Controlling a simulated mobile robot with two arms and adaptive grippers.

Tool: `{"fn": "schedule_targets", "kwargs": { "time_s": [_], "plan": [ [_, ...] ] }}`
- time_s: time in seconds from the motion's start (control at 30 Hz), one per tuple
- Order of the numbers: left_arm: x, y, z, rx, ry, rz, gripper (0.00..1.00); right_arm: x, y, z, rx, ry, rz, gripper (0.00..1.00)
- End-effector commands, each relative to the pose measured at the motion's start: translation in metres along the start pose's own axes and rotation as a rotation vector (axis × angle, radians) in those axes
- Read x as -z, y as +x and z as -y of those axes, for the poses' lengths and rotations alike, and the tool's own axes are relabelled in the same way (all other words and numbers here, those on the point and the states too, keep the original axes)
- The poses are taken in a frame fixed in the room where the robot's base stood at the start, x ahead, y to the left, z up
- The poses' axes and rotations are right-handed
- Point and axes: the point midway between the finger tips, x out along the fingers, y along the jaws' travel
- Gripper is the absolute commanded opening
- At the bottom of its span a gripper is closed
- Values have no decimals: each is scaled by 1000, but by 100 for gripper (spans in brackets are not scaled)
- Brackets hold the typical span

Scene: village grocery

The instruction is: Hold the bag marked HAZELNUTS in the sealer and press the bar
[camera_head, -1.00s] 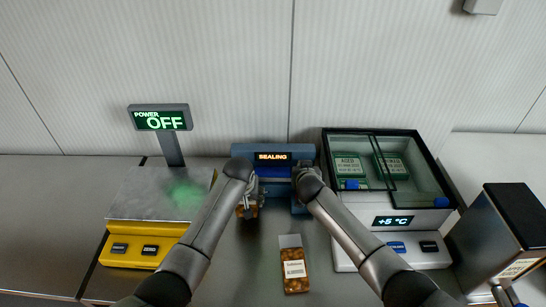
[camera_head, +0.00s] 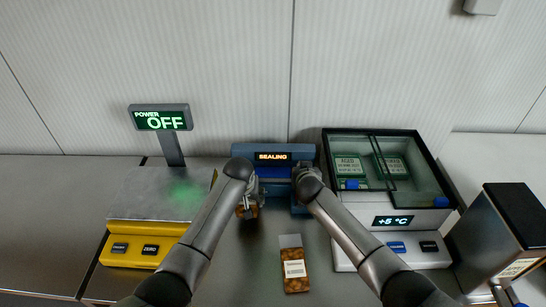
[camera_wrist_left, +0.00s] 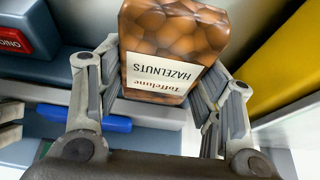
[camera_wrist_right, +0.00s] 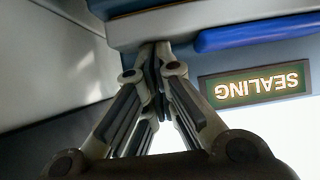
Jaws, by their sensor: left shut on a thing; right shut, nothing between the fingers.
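The blue sealer (camera_head: 240,151) stands at the back middle, and its display (camera_head: 272,156) reads SEALING. The display also shows upside down in the right wrist view (camera_wrist_right: 255,85). My left gripper (camera_head: 248,205) is shut on the bag marked HAZELNUTS (camera_wrist_left: 170,45), at the sealer's front left. The bag's label is upside down in the left wrist view, and its far end lies out of sight. My right gripper (camera_wrist_right: 155,55) is shut and empty, its fingertips against the sealer's upper part beside the blue bar (camera_wrist_right: 245,35). In the head view my arm mostly hides this contact.
A second nut bag (camera_head: 293,268) lies on the counter in front of the sealer. A yellow scale (camera_head: 140,257) with a POWER OFF display (camera_head: 160,118) stands left. A glass-lidded cooler (camera_head: 395,222) reading +5 °C and a dark-sided machine (camera_head: 510,225) stand right.

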Motion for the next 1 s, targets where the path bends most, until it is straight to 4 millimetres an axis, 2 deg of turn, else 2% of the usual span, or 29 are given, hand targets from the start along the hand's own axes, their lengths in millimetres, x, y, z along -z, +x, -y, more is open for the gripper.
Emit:
{"fn": "schedule_targets", "kwargs": {
  "time_s": [0.03,0.5,0.83,1.0],
  "plan": [
    [8,-4,-1,-3,0,-21,34,-12,1,-1,-4,0,21,0],
    [8,-4,0,-2,-1,-21,34,-12,1,0,-4,0,21,0],
    [8,-4,0,-2,-1,-21,34,21,-18,0,-1,1,13,0],
    [8,-4,0,-1,-1,-20,34,26,-20,0,-2,0,10,0]
  ]
}}
